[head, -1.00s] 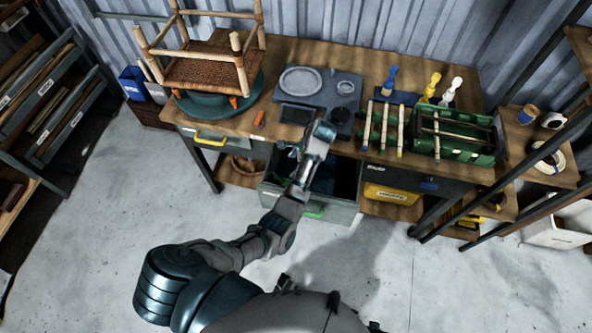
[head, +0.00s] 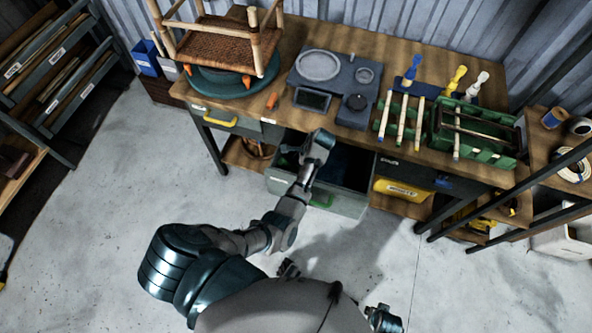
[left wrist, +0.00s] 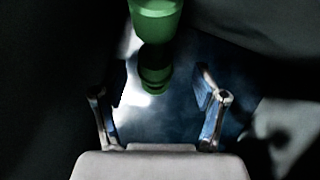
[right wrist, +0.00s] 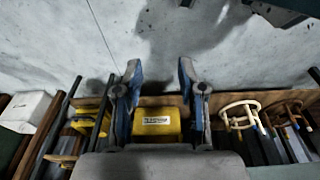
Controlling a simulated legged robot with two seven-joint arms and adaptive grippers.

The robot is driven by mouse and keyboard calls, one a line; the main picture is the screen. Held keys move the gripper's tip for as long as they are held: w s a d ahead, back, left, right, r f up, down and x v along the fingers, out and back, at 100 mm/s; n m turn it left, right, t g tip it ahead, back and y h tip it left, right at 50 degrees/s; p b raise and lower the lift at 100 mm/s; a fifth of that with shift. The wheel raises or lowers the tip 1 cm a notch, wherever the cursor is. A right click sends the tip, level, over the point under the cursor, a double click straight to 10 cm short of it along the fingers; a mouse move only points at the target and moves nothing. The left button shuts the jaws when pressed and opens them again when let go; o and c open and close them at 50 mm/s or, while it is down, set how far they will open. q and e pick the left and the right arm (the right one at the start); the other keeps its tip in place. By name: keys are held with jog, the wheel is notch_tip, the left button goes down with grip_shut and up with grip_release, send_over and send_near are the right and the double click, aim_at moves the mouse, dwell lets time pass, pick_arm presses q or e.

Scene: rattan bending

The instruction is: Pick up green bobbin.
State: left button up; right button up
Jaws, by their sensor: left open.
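The green bobbin (left wrist: 155,9) shows at the top centre of the left wrist view, with a dark middle and a smaller green end below. It lies just ahead of and between the fingers of my left gripper (left wrist: 160,95), which are spread apart and not closed on it.
The workbench (head: 300,38) stands above the drawer, holding a woven stool (head: 218,42), a grey device (head: 345,75) and a green rack (head: 475,130). A yellow case (head: 402,192) sits on the lower shelf at right. The floor in front is clear.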

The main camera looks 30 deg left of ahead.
aim_at(295, 170)
pick_arm(q)
jog(key=f, duration=0.1)
jog(key=f+b, duration=0.1)
jog(key=f, duration=0.1)
jog(key=shift+s+a+f, duration=0.1)
jog(key=shift+s+f, duration=0.2)
jog(key=shift+s, duration=0.05)
jog(key=shift+a, duration=0.1)
jog(key=shift+c, duration=1.1)
jog(key=shift+a+f, duration=0.1)
jog(key=shift+a, duration=0.15)
jog(key=c, duration=0.8)
grip_shut()
jog(key=shift+d, duration=0.15)
pick_arm(e)
jog(key=r, duration=0.3)
jog(key=shift+w+d+r, duration=0.2)
jog(key=shift+w, duration=0.2)
pick_arm(q)
jog(key=shift+d, duration=0.1)
pick_arm(e)
jog(key=shift+d, duration=0.1)
